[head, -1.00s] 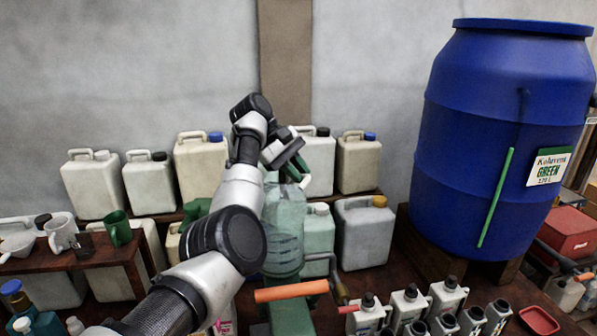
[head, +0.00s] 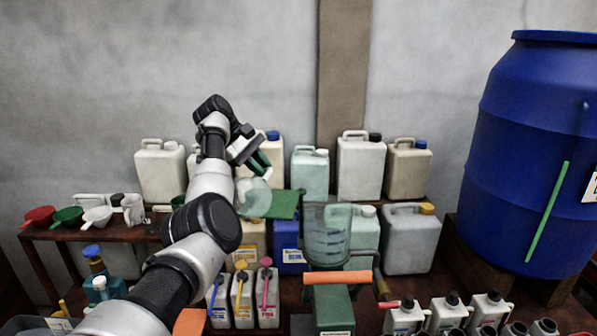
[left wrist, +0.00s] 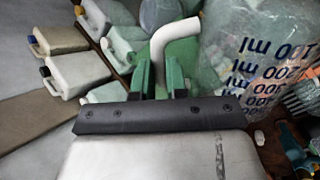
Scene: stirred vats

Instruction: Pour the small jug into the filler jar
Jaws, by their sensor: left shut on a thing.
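My left gripper (head: 262,162) is shut on the handle of the small jug (head: 253,198), a clear vessel above the bench. In the left wrist view the green fingers (left wrist: 157,75) close on a pale bent handle (left wrist: 172,36). The clear jug wall (left wrist: 240,55) with dark ml markings is beside them. The filler jar (head: 327,240) is a clear greenish jar on a green stand, right of and lower than the jug. The jug is apart from the jar in the picture. I cannot tell how much liquid either holds. My right gripper is not in view.
An orange handle (head: 343,277) sits in front of the jar. A green flat panel (head: 284,204) lies between jug and jar. Several canisters (head: 361,168) line the back shelf. A blue vat (head: 520,150) stands right. Funnels (head: 68,216) and bottles crowd the left and front.

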